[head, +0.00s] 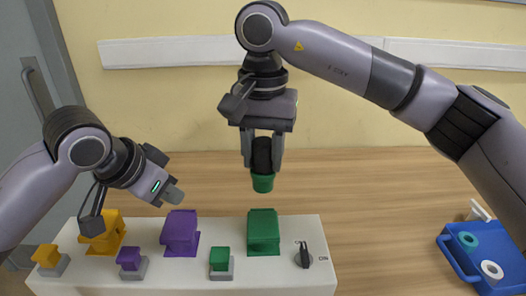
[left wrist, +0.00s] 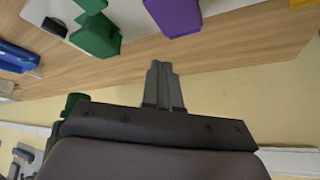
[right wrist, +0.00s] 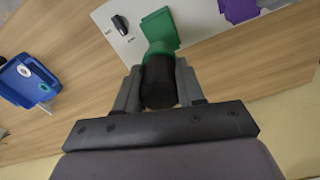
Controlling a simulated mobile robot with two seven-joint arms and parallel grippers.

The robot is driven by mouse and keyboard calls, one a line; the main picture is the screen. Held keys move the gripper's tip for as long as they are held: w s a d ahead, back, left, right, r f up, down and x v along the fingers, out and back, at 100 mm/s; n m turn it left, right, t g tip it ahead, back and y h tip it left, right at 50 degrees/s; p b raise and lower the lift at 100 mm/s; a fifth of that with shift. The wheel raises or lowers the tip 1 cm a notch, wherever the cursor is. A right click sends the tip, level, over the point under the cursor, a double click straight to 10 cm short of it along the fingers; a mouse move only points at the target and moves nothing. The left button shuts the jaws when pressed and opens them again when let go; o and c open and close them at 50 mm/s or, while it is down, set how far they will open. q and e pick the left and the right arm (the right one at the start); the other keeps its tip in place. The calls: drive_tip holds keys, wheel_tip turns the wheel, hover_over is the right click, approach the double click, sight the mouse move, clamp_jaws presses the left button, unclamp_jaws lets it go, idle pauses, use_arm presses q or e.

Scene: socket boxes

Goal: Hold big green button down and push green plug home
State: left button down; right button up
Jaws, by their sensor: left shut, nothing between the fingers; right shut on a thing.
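The green plug, with a black body and green end (head: 263,183), is held upright, green end down, by my right gripper (head: 262,155). It hangs above the table behind the white panel (head: 180,280), apart from the larger green block (head: 263,232). The right wrist view shows its black body (right wrist: 160,82) between the fingers. A smaller green block on a grey base (head: 220,260) stands in front of the larger one. Which block is the button and whether either has an opening is unclear. My left gripper (head: 176,194) is shut and empty above the purple block, touching neither green block.
Large purple (head: 180,232) and orange (head: 104,233) blocks, with smaller purple (head: 130,259) and orange (head: 47,256) ones, share the panel. A black rotary switch (head: 304,258) sits at its right. A blue tray (head: 455,268) holds ringed pieces at far right. The table between is clear.

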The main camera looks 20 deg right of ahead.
use_arm(q)
drive_tip(key=s+d+r+m+g+y, duration=0.1)
drive_tip(key=s+d+r+m+g, duration=0.1)
drive_tip(key=s+d+m+g, duration=0.3)
drive_tip(key=t, duration=0.1)
hover_over(218, 256)
drive_tip(key=shift+y, duration=0.3)
drive_tip(key=shift+w+f, duration=0.15)
drive_tip(key=shift+f, duration=2.95)
drive_tip(key=shift+f, duration=0.25)
drive_tip(key=shift+f, duration=2.45)
drive_tip(key=shift+f, duration=0.1)
use_arm(e)
drive_tip(key=shift+f, duration=4.9)
